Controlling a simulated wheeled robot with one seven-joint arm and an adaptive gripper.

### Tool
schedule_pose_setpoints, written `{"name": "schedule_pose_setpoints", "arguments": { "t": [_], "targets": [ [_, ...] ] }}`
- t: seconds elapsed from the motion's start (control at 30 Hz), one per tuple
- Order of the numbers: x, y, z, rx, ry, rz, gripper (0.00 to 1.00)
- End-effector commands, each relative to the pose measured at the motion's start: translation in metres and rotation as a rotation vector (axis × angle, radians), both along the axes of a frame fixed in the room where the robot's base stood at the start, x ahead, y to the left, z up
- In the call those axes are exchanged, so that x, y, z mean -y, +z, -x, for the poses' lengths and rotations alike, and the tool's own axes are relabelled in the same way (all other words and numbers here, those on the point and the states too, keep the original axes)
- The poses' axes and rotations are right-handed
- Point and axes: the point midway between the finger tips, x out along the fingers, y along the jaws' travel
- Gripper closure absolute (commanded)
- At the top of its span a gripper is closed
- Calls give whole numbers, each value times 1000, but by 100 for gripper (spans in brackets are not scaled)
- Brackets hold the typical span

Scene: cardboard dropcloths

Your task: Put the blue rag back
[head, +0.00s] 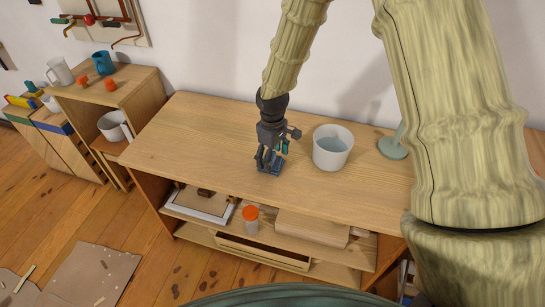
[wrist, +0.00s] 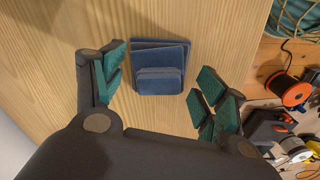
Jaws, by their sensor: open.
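The blue rag (wrist: 160,58) lies folded on the wooden workbench top (head: 210,130). In the wrist view it sits between the two green-padded fingers of my gripper (wrist: 158,88), with a gap on either side. My gripper is open and holds nothing. In the head view my gripper (head: 270,160) is low over the bench, and the blue rag (head: 269,167) shows partly behind its fingers.
A white bucket (head: 332,148) stands on the bench just right of my gripper. A pale green round base (head: 392,148) is further right. Shelves below hold an orange-lidded jar (head: 251,220) and a flat box (head: 312,228). The bench's left part is clear.

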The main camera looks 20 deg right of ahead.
Motion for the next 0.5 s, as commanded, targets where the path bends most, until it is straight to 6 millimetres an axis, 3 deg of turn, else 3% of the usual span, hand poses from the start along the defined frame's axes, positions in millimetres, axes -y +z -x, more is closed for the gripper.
{"name": "schedule_pose_setpoints", "arguments": {
  "t": [0.5],
  "targets": [
    [0,81,-1,3,-1,-1,28]
  ]
}}
